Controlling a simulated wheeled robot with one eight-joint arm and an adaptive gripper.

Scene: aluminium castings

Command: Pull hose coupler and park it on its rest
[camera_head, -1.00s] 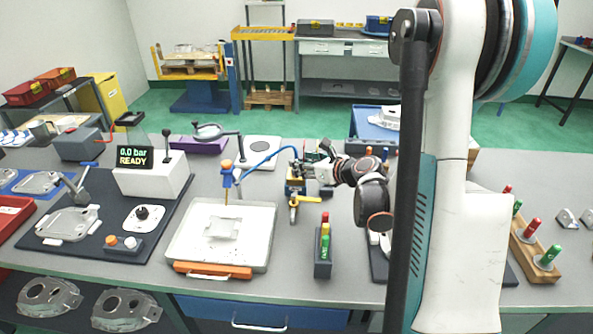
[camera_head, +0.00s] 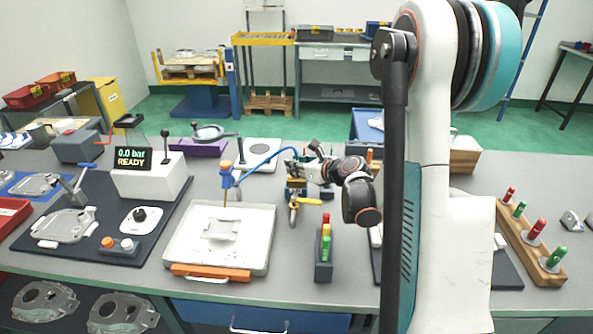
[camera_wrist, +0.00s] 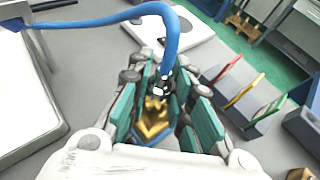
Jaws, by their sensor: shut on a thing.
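My gripper (camera_wrist: 162,92) points down, and its teal-padded fingers are shut on the dark hose coupler (camera_wrist: 160,84) at the end of the blue hose. In the head view my gripper (camera_head: 302,168) is small and partly hides the coupler. A brass fitting (camera_wrist: 152,120) shows between and below the fingers. I cannot tell whether coupler and brass fitting are touching. I cannot identify the coupler's rest.
A white tray (camera_head: 178,250) lies left of the fitting. A grey holder (camera_head: 323,268) with coloured pieces stands in front, right. A rack with red, yellow and green handles (camera_wrist: 245,98) is close to the right. A white plate (camera_head: 248,164) lies behind.

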